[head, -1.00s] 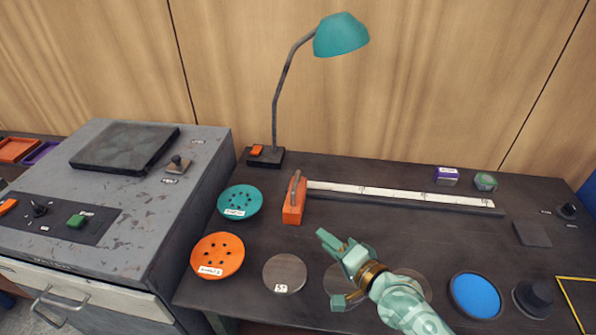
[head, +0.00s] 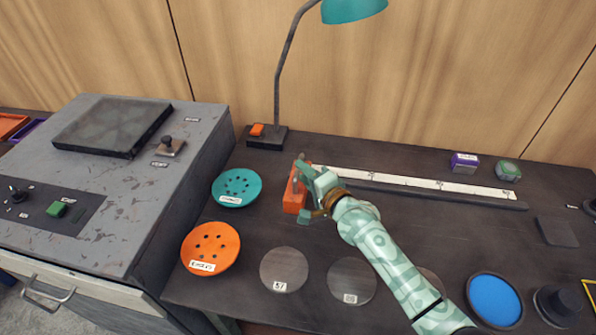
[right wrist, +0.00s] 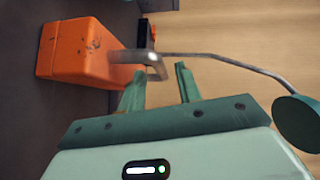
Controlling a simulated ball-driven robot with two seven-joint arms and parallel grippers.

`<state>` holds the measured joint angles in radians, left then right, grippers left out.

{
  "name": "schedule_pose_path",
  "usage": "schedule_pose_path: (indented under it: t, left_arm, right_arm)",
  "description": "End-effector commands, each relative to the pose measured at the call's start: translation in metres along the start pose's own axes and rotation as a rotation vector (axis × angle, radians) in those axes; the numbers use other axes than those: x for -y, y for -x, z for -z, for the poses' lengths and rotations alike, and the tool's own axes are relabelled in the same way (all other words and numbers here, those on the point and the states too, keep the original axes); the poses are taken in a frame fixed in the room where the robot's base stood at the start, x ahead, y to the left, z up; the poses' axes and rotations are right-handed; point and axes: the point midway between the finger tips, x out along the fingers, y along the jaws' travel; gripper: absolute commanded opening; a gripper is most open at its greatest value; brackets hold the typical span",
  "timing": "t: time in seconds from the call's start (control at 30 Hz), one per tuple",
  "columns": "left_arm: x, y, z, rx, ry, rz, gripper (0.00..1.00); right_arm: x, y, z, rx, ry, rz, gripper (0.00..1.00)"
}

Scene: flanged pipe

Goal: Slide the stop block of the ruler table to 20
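The orange stop block (head: 291,198) stands at the left end of the ruler table, whose white scale (head: 430,184) runs to the right. Its marks are too small to read. A grey metal handle rises from the block; the right wrist view shows the block (right wrist: 80,55) and handle (right wrist: 153,62). My right gripper (head: 304,190) is at the block's right side, partly covering it. Its fingers (right wrist: 160,88) are apart, with the handle's end in front of the gap between them; contact cannot be told. My left gripper is not in view.
A teal lamp (head: 352,8) stands behind. A teal disc (head: 236,186) and an orange disc (head: 210,247) lie left of the block. Grey discs (head: 284,270) lie in front. A purple box (head: 464,162) and green item (head: 508,169) sit behind the ruler's right end.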

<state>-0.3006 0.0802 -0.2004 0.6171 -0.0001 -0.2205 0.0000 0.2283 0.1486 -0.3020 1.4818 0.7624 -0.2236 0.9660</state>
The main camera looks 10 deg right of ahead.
Motion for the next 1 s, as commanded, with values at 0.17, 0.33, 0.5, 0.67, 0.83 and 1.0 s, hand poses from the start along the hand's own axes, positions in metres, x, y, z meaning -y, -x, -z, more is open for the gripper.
schedule_pose_path:
  t: [0.17, 0.33, 0.5, 0.67, 0.83, 1.0]
  left_arm:
    - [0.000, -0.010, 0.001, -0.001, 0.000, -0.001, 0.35]
    - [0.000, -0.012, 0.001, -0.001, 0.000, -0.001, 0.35]
    - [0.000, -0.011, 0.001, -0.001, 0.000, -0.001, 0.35]
    - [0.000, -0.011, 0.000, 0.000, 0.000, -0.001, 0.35]
    - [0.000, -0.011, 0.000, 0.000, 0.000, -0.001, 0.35]
    - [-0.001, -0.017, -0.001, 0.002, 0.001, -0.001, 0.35]
  right_arm:
    - [-0.002, -0.025, 0.000, 0.000, 0.000, 0.000, 0.34]
    - [0.000, -0.033, 0.000, 0.000, 0.000, 0.000, 0.34]
    - [0.001, -0.033, 0.000, 0.000, 0.000, 0.000, 0.34]
    - [0.001, -0.033, 0.000, 0.000, 0.000, 0.000, 0.04]
    - [0.000, -0.033, 0.000, 0.000, 0.001, 0.000, 0.00]
    - [-0.003, -0.035, 0.010, -0.002, 0.002, -0.001, 0.00]
